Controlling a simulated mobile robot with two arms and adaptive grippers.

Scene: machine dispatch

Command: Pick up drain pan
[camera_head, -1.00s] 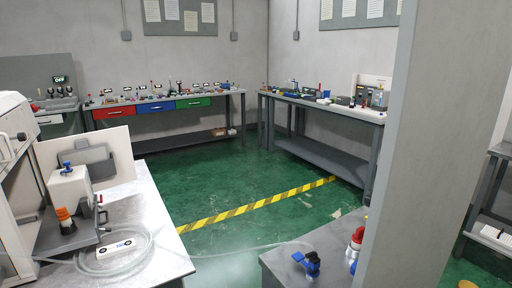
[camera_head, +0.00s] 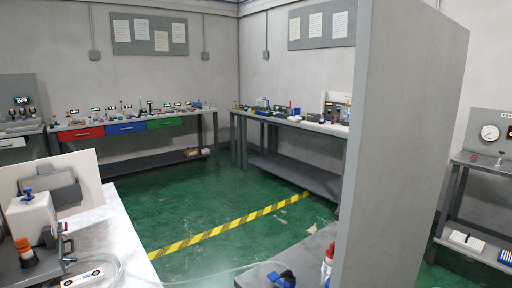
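I cannot pick out a drain pan with certainty in the head view. On the metal bench (camera_head: 112,228) at the lower left stands a white machine (camera_head: 30,218) with a blue knob on top and an orange-topped part at its front. A dark grey flat part lies under it, and I cannot tell if this is a pan. Neither of my grippers is in view.
A grey partition (camera_head: 400,150) stands tall at right centre. A grey bench (camera_head: 310,250) with a blue tool (camera_head: 283,279) is at the bottom. Workbenches line the back walls. Green floor (camera_head: 190,205) with a yellow-black strip (camera_head: 230,226) is open between.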

